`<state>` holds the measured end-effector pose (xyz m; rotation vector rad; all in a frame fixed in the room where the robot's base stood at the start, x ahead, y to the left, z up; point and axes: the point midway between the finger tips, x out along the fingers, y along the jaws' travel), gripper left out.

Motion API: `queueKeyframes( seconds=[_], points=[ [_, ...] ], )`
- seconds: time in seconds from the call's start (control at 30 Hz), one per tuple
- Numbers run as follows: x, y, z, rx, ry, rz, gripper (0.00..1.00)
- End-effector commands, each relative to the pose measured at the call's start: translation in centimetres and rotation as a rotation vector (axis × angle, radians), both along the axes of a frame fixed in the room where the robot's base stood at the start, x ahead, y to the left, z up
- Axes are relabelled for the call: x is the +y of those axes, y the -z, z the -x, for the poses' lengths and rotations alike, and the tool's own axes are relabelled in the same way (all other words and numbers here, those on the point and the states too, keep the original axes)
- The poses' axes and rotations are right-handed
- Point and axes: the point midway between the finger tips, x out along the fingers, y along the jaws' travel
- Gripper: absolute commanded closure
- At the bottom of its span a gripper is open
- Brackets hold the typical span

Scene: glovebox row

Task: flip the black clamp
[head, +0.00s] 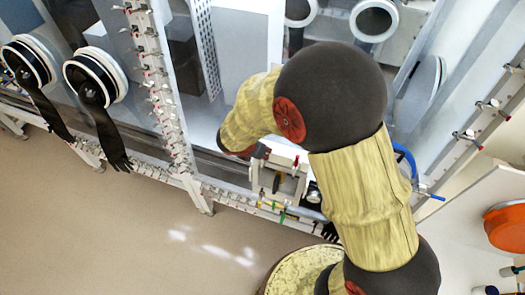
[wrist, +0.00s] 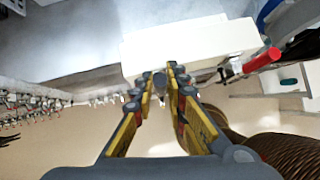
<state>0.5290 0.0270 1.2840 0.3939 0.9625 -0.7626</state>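My gripper (wrist: 162,72) is in the wrist view, with its two yellow-and-dark fingers pointing at a white block-like part. The fingertips are a narrow gap apart. A small dark grey thing (wrist: 160,83) shows in the gap; I cannot tell if it is the black clamp's handle or if the fingers touch it. In the head view a clamp with a black handle (head: 277,183) shows on the white frame below my arm. My fingers are not clear there, as my arm covers much of that spot.
A clamp with a red handle (wrist: 262,60) sticks out right of my gripper. Rows of clamps line the white upright (head: 155,80). Two glove ports with black gloves (head: 103,120) hang at left. An orange bowl (head: 508,226) is at right. The floor at lower left is clear.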

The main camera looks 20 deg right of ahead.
Motion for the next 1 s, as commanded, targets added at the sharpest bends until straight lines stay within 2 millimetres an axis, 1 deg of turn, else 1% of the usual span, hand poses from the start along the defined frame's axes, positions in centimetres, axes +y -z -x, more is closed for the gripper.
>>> queueKeyframes(
  seconds=[0.03,0.2,0.47,0.57,0.67,0.77,1.0],
  points=[
    [0.0,0.0,0.0,0.000,0.000,0.000,0.81],
    [0.0,0.0,0.0,-0.001,0.000,0.001,0.72],
    [0.0,-0.1,0.0,0.000,0.001,0.001,0.72],
    [0.2,-0.4,0.1,-0.002,0.001,0.001,0.72],
    [0.6,-1.4,0.3,-0.005,-0.002,0.001,0.72],
    [1.3,-2.8,1.0,-0.004,-0.002,0.000,0.72],
    [3.4,-7.0,2.7,-0.004,-0.002,0.000,0.72]
  ],
)
